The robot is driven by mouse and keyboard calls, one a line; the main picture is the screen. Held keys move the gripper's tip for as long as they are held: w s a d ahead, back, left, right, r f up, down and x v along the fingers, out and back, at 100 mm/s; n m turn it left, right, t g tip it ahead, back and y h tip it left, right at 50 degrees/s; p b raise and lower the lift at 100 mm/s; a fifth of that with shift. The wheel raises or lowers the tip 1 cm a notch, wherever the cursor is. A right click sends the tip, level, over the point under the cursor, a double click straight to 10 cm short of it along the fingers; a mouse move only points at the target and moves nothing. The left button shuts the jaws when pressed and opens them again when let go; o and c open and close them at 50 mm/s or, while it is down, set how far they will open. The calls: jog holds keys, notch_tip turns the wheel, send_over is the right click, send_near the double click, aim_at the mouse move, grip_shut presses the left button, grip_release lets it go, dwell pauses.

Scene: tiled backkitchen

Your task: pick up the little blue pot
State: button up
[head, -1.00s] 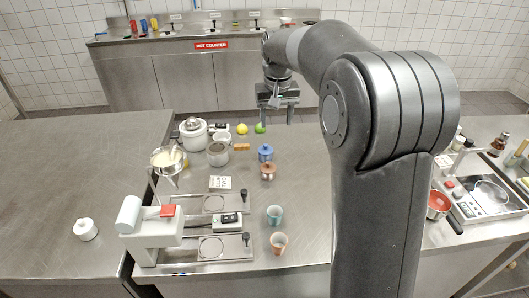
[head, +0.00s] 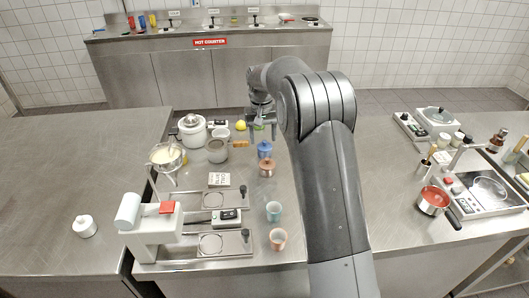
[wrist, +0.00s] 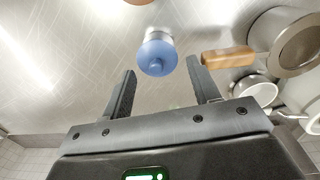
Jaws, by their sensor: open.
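The little blue pot (head: 265,150) stands upright on the steel table, just behind a copper-brown pot (head: 267,168). In the wrist view the blue pot (wrist: 157,55) shows its round blue lid and knob, beyond my fingertips and roughly centred between them. My gripper (head: 262,137) is above the table at the far side of the blue pot. In the wrist view my gripper (wrist: 160,80) is open and empty, with a finger on either side. It does not touch the pot.
A wooden block (wrist: 227,57) lies close beside the blue pot. A grey pot (head: 217,151), a white cup (head: 221,134) and a yellow lemon (head: 241,126) are near. Two cups, teal (head: 273,211) and pink (head: 278,238), stand toward the front.

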aim_at(264, 145)
jog(key=f, duration=0.5)
jog(key=shift+d+f, duration=0.1)
jog(key=shift+d, duration=0.15)
jog(key=shift+c, duration=0.2)
grip_shut()
dwell(0.3)
